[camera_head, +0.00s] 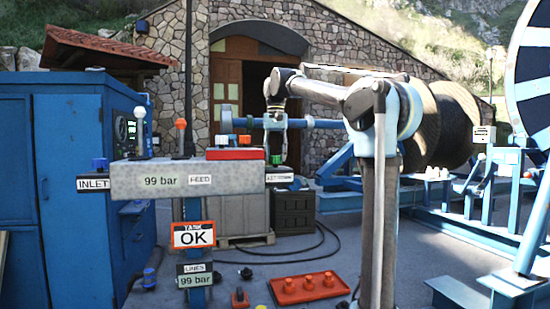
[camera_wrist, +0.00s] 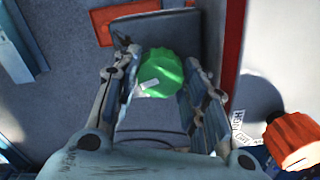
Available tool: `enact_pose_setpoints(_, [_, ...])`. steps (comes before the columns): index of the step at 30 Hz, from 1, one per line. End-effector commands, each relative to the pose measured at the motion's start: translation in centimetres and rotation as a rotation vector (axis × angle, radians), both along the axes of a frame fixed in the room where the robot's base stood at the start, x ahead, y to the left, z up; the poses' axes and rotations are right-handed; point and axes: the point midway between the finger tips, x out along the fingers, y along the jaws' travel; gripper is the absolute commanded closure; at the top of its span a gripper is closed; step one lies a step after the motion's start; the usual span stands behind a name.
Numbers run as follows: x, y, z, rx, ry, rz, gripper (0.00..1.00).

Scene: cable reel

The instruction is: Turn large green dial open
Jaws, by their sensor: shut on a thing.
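The large green dial (camera_wrist: 162,74) shows in the wrist view between my gripper's two fingers, with a small pale mark on its face. My gripper (camera_wrist: 161,82) is shut on it from above, one finger on each side. In the head view my gripper (camera_head: 275,146) points down at the right end of the grey manifold block, over the small visible part of the green dial (camera_head: 276,159). The fingers hide much of the dial there.
A sign (camera_head: 194,235) reads "TASK OK". An orange knob (camera_wrist: 291,138) is at the wrist view's lower right. A red tray (camera_head: 308,288) sits below.

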Motion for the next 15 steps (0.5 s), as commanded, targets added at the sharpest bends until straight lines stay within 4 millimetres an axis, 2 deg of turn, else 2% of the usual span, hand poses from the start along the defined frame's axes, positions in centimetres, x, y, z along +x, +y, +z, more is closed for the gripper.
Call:
enact_pose_setpoints(6, [0.04, -0.06, -0.01, -0.001, -0.001, -0.147, 0.84])
enact_pose_setpoints(15, [0.04, -0.05, -0.02, -0.001, -0.001, -0.259, 0.84])
